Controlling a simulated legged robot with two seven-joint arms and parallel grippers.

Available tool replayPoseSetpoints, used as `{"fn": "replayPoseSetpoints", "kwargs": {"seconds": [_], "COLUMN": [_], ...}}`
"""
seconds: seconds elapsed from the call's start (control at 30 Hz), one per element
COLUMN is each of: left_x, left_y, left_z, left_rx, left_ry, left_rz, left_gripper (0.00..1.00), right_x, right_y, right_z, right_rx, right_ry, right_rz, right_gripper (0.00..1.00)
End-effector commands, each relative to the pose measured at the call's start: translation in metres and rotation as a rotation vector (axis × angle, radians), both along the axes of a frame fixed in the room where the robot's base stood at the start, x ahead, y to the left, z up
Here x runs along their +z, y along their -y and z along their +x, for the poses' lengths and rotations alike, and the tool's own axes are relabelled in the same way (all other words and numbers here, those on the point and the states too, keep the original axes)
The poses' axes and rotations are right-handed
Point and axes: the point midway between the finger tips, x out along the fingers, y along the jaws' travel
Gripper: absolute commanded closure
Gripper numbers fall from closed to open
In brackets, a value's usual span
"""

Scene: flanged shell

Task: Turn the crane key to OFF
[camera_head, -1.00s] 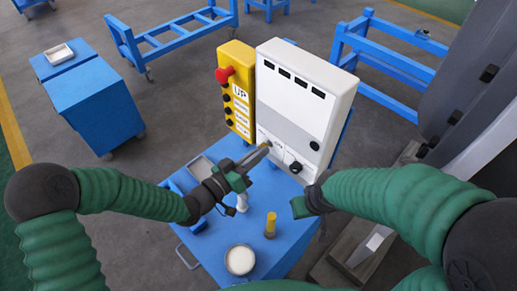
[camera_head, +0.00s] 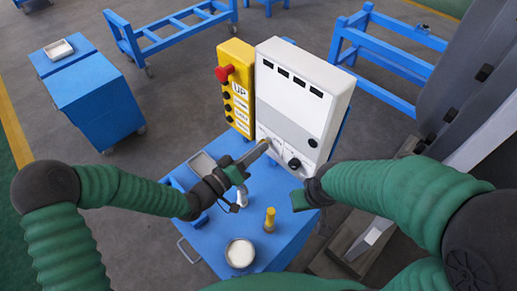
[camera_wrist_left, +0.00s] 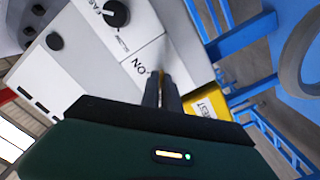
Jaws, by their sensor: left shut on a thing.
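The white control box (camera_head: 300,95) stands on the blue cart, with the crane key switch low on its front. My left gripper (camera_head: 266,144) reaches that spot, its fingers shut on the key. In the left wrist view the fingers (camera_wrist_left: 162,90) point at the white panel, next to an "ON" label (camera_wrist_left: 139,66). The key is mostly hidden between the fingers, so its exact angle cannot be told. My right gripper (camera_head: 301,201) hangs in front of the box, to the right of the key; its fingers do not show clearly.
A yellow button pendant (camera_head: 236,95) with a red stop button (camera_head: 224,73) stands left of the box. A black knob (camera_head: 294,163) sits right of the key. A yellow-topped cylinder (camera_head: 269,219) and a round white-filled dish (camera_head: 240,254) stand on the cart (camera_head: 292,245).

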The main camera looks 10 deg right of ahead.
Motion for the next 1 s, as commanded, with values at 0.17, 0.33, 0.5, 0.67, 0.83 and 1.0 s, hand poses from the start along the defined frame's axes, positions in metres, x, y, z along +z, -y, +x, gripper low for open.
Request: {"fn": "replayPoseSetpoints", "kwargs": {"seconds": [0.17, 0.33, 0.5, 0.67, 0.83, 1.0], "left_x": [0.001, 0.001, 0.001, 0.0, -0.002, -0.003], "left_y": [-0.002, -0.001, -0.001, -0.001, -0.021, -0.061], "left_z": [0.003, 0.001, 0.0, 0.0, -0.011, -0.037], "left_rx": [0.007, 0.004, 0.003, 0.002, 0.005, 0.007], "left_ry": [0.005, 0.003, 0.002, 0.002, 0.002, 0.002], "left_rz": [-0.002, -0.001, 0.0, 0.001, 0.002, 0.003], "left_gripper": [0.83, 0.73, 0.73, 0.73, 0.73, 0.73], "right_x": [0.0, 0.0, 0.0, 0.0, -0.005, -0.013], "right_y": [0.0, 0.0, 0.0, 0.0, 0.0, 0.0], "right_z": [0.0, 0.0, 0.0, 0.0, 0.0, 0.0], "right_rx": [0.0, 0.0, 0.0, 0.0, 0.0, 0.0], "right_ry": [0.0, 0.0, 0.0, 0.0, 0.0, 0.0], "right_rz": [0.0, 0.0, 0.0, 0.0, 0.0, 0.0], "right_gripper": [0.64, 0.64, 0.64, 0.64, 0.64, 0.64]}}
